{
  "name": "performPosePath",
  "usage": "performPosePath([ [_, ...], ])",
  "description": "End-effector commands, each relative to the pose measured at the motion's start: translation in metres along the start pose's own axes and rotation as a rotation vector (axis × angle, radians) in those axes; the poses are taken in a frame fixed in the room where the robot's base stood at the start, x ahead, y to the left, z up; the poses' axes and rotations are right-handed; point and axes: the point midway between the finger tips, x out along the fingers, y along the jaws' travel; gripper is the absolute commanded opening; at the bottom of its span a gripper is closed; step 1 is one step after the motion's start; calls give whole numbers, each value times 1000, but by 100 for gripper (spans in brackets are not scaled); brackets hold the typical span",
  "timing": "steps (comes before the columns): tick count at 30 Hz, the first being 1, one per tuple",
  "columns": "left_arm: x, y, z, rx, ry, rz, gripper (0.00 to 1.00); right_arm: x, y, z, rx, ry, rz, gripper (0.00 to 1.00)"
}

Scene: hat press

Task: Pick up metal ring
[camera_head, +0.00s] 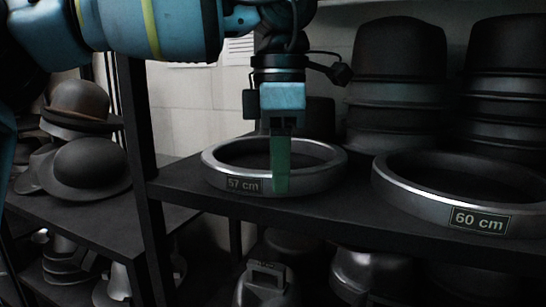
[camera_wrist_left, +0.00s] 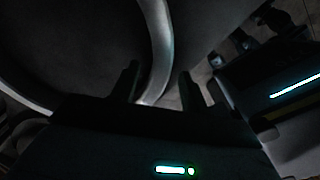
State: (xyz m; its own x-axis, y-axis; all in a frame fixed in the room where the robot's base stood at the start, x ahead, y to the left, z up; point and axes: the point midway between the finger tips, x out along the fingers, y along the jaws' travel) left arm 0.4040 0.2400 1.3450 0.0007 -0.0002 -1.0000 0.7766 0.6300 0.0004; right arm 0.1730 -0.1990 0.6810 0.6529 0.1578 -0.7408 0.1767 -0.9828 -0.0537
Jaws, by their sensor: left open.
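Two metal rings lie flat on the dark shelf (camera_head: 330,207). The smaller metal ring (camera_head: 325,159) carries a "57 cm" label and sits left of centre in the head view. The larger metal ring (camera_head: 410,196) carries a "60 cm" label at the right. My left gripper (camera_head: 280,180) points down at the front rim of the 57 cm ring, with a green finger in front of that rim. In the left wrist view my left gripper (camera_wrist_left: 158,85) is open, with the curved rim of a metal ring (camera_wrist_left: 158,50) between its fingers. Contact cannot be told. My right gripper is out of view.
Stacks of dark hats (camera_head: 398,75) stand behind the rings. More hats (camera_head: 85,165) sit on a lower shelf at the left. A dark shelf post (camera_head: 148,200) stands left of the ring. Metal forms (camera_head: 365,275) stand below the shelf.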

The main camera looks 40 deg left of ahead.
Motion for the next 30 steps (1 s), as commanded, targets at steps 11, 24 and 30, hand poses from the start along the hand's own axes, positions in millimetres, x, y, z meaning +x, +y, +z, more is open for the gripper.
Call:
performPosePath([
  [11, 1, 0, 0, 0, 1, -1, 26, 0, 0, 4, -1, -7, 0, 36],
  [24, 0, 0, 0, 1, -2, 2, 0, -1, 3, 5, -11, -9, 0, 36],
  [30, -1, 0, -1, 0, -2, 2, 0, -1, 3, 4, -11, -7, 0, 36],
])
